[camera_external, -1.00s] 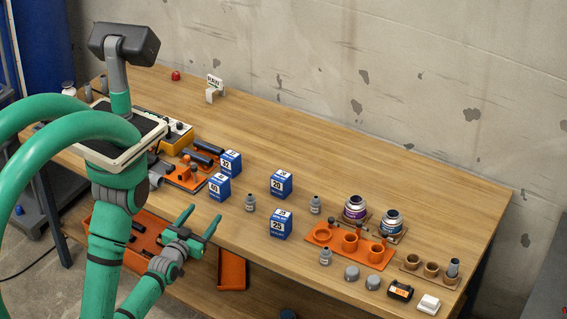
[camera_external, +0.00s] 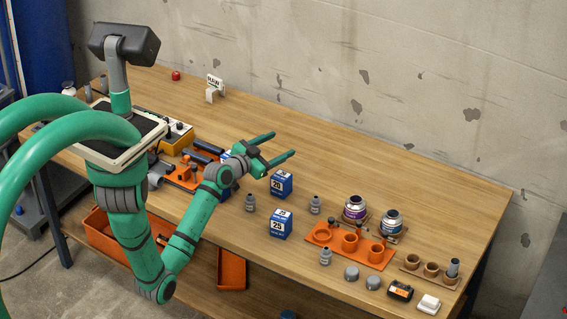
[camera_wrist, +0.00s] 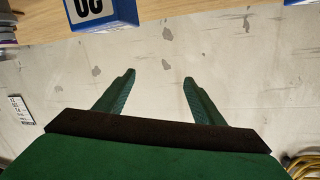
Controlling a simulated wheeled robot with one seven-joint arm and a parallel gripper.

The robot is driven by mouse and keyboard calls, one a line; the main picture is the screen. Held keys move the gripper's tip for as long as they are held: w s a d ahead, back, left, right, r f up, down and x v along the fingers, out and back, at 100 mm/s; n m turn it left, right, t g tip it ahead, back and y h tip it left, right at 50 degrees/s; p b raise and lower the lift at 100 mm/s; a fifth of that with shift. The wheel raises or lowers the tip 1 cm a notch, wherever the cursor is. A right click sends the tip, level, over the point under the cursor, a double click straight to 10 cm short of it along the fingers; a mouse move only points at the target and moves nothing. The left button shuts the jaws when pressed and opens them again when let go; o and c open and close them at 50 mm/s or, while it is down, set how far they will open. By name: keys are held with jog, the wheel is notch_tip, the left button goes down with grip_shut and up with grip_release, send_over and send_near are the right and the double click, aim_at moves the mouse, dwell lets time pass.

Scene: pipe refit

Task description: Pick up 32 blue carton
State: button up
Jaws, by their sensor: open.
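The 32 blue carton (camera_external: 226,154) is almost wholly hidden behind my arm and wrist in the external view; only a sliver of blue and white shows. My gripper (camera_external: 283,144) is open and empty above the table, its fingers pointing right, up and beyond the 20 blue carton. In the wrist view the open fingers (camera_wrist: 158,77) have only the wall between and beyond them. A blue carton (camera_wrist: 120,12) shows upside down at the top of that view, cut by the edge, its number partly out of frame.
A 20 blue carton (camera_external: 281,184) and a 25 blue carton (camera_external: 280,224) stand right of my arm. The 40 carton is mostly hidden behind it. Grey bottles, an orange holder (camera_external: 376,257) and jars stand further right. The table's back right is clear.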

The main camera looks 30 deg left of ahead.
jog(key=w+d+r+m+g+h, duration=0.1)
jog(key=w+d+m+g+h, duration=0.25)
jog(key=w+d+m, duration=0.2)
jog(key=m+g+y, duration=0.7)
jog(key=m+g, duration=0.1)
jog(key=g, duration=0.5)
send_over(228, 155)
jog(key=shift+d+f, duration=0.15)
jog(key=shift+f, duration=0.35)
notch_tip(228, 155, down, 5)
jog(key=shift+f, duration=0.1)
jog(key=shift+w+d+f, duration=0.1)
jog(key=shift+w+f, duration=0.05)
jog(key=shift+f, duration=1.25)
jog(key=shift+w+d+f, duration=0.1)
jog(key=shift+f, duration=1.25)
jog(key=shift+c, duration=0.5)
jog(key=c, duration=1)
